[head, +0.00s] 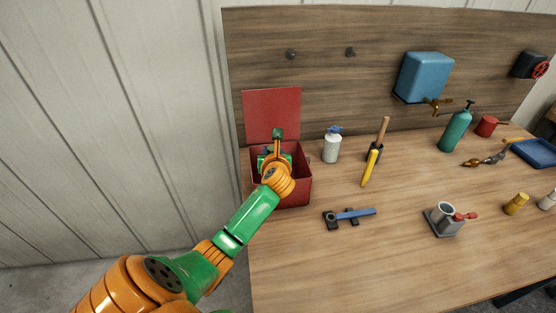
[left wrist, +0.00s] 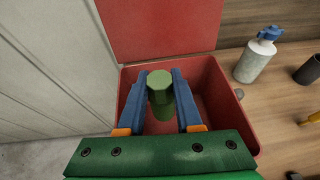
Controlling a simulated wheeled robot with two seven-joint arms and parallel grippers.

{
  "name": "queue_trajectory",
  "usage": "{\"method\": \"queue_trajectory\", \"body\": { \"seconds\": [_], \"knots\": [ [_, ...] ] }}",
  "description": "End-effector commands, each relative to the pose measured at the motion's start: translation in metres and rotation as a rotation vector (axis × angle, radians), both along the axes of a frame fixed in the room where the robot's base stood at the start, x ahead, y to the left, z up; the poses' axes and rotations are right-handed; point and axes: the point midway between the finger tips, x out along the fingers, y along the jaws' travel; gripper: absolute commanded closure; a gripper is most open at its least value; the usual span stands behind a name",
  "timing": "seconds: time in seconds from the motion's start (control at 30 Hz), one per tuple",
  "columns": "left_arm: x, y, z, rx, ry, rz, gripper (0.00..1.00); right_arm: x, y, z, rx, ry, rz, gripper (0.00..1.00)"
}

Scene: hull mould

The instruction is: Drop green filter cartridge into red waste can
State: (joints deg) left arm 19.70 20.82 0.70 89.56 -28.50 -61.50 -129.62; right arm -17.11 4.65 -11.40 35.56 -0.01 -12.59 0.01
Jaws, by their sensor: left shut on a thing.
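The red waste can (head: 296,192) is a square red bin at the left end of the bench, its lid (head: 272,115) standing open at the back. My left gripper (head: 273,157) is over its opening. In the left wrist view, the blue fingers (left wrist: 160,95) are shut on the green filter cartridge (left wrist: 160,88), a green piece with a faceted end. The cartridge is above the inside of the red waste can (left wrist: 215,88); I cannot tell how deep it reaches. In the head view my gripper largely hides it. My right gripper is not in view.
A white spray bottle with a blue top (head: 332,146) stands just right of the can. A blue-handled hammer (head: 350,215) and a yellow-handled tool (head: 370,168) are on the bench. A grey wall (head: 130,120) is to the left. The front middle of the bench is clear.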

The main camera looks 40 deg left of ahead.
Motion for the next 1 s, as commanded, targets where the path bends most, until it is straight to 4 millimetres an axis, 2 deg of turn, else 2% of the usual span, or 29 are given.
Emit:
{"method": "queue_trajectory", "body": {
  "seconds": [0.17,0.2,0.3,0.67,1.0],
  "knots": [
    [0.0,0.0,0.002,0.0,0.0,0.0,1.0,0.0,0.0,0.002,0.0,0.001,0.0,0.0],
    [0.0,0.0,0.002,0.0,0.0,0.0,0.58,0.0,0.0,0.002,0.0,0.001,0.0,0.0],
    [0.0,0.0,0.002,0.0,0.0,0.0,0.31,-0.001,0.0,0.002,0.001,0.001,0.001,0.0],
    [-0.003,-0.004,0.004,0.001,0.0,-0.001,0.31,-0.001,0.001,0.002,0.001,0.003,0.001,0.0],
    [-0.04,-0.042,0.026,0.0,-0.001,-0.002,0.31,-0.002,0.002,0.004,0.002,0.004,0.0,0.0]
  ]
}}
